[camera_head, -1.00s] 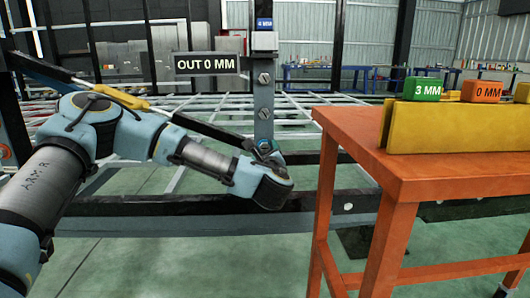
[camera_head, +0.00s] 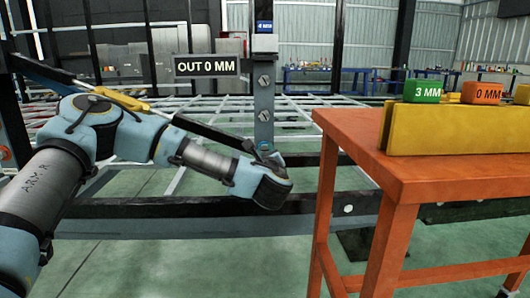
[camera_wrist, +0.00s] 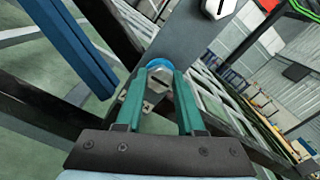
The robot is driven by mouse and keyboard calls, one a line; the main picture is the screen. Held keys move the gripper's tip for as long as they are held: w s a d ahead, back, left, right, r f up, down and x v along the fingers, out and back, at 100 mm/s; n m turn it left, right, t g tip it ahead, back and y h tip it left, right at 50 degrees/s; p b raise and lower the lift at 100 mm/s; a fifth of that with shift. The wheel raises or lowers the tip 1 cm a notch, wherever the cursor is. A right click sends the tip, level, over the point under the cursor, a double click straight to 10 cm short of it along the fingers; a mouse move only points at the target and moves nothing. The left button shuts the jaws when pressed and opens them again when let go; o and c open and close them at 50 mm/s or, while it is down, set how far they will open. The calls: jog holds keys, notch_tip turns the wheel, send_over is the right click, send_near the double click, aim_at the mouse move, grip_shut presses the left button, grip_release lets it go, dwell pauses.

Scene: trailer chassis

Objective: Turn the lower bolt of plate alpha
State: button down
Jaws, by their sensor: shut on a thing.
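A grey upright plate (camera_head: 263,98) stands on the frame behind my arm, with two slotted bolts showing, an upper one (camera_head: 264,81) and one below it (camera_head: 264,116). In the wrist view, my gripper (camera_wrist: 160,76) has its two teal fingers closed around a slotted bolt (camera_wrist: 157,84) near the end of the plate (camera_wrist: 190,40). A blue ring (camera_wrist: 159,63) shows behind this bolt. Another bolt (camera_wrist: 218,6) sits farther along the plate, clear of the fingers. In the head view my gripper (camera_head: 266,150) is at the plate's lower end and hides the held bolt.
A sign (camera_head: 207,64) reads "OUT 0 MM". Dark beams run beside the gripper.

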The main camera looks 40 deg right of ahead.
jog(key=shift+m, duration=0.3)
